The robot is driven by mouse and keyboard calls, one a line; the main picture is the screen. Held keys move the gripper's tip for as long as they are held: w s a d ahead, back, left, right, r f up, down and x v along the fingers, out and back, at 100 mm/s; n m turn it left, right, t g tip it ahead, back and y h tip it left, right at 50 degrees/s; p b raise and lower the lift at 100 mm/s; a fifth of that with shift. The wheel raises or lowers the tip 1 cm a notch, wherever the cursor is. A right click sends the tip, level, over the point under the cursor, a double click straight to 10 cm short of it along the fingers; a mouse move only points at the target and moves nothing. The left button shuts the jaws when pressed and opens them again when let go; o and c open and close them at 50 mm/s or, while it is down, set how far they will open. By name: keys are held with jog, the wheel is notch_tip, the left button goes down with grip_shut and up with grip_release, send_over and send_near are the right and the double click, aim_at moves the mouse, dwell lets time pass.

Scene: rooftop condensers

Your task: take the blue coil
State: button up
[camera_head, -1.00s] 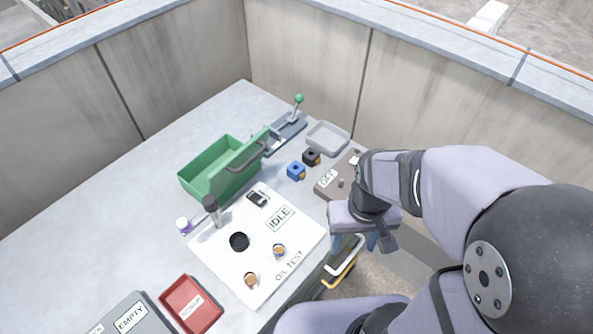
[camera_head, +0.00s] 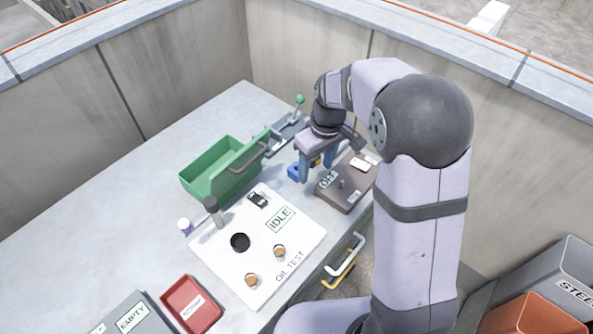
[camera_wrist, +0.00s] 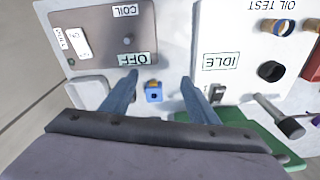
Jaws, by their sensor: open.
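The blue coil (camera_head: 293,172) is a small block with a dark round hole and an orange-yellow part. It sits on the grey bench top between the green bin and the brown-grey OFF box, partly hidden by my gripper in the head view. In the wrist view the blue coil (camera_wrist: 153,96) lies between my two fingers, apart from both. My gripper (camera_head: 317,170) is open and empty, pointing down over the coil's area; its spread fingers also show in the wrist view (camera_wrist: 160,78). The black coil seen earlier beside the blue one is hidden in the head view.
The OFF box (camera_head: 348,190), labelled COIL, stands close beside my gripper. The white OIL TEST board (camera_head: 262,270) is nearer.

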aim_at(293, 173)
jog(key=w+a, duration=0.1)
jog(key=w, duration=0.1)
jog(key=w+a+n, duration=0.1)
jog(key=w, duration=0.1)
jog(key=w+a+f+n, duration=0.1)
jog(key=w, duration=0.1)
jog(key=shift+w+a+f, duration=0.1)
jog(key=shift+w+a, duration=0.05)
jog(key=shift+w, duration=0.05)
jog(key=shift+w+a+f+p, duration=0.15)
jog(key=shift+f+p, duration=0.45)
jog(key=shift+f, duration=0.6)
jog(key=shift+w+a+f+p, duration=0.15)
jog(key=shift+f+p, duration=0.4)
jog(key=shift+f, duration=0.65)
jog(key=shift+a+f+p, duration=0.2)
jog(key=shift+f+p, duration=0.4)
jog(key=shift+f, duration=0.6)
jog(key=c, duration=1.3)
